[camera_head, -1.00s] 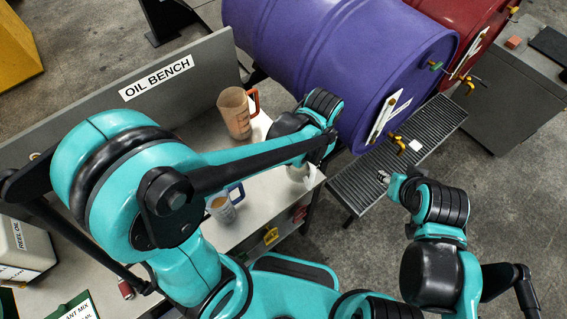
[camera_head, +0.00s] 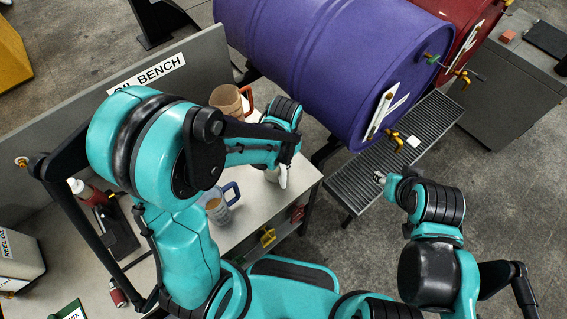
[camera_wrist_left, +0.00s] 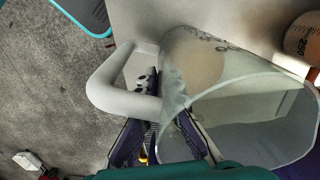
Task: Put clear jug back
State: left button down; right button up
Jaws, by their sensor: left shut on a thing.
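The clear jug (camera_wrist_left: 245,95) fills the right of the left wrist view, with its pale handle (camera_wrist_left: 105,85) to the left. My left gripper (camera_wrist_left: 160,125) is shut on the handle. In the head view my left gripper (camera_head: 282,175) is over the right end of the oil bench (camera_head: 262,205), and the arm hides most of the jug. I cannot tell whether the jug's base touches the bench. My right gripper (camera_head: 381,179) is beside the drip grate, away from the bench; its fingers are too small to read.
A brown jug with an orange handle (camera_head: 227,101) stands at the bench's back. A blue-handled jug (camera_head: 217,212) stands nearer the front. A purple drum (camera_head: 330,60) and grated tray (camera_head: 400,160) lie to the right. A red bottle (camera_head: 88,190) is at the left.

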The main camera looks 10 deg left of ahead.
pick_arm(q)
jog(key=shift+f, duration=0.15)
jog(key=c, duration=1.7)
grip_release()
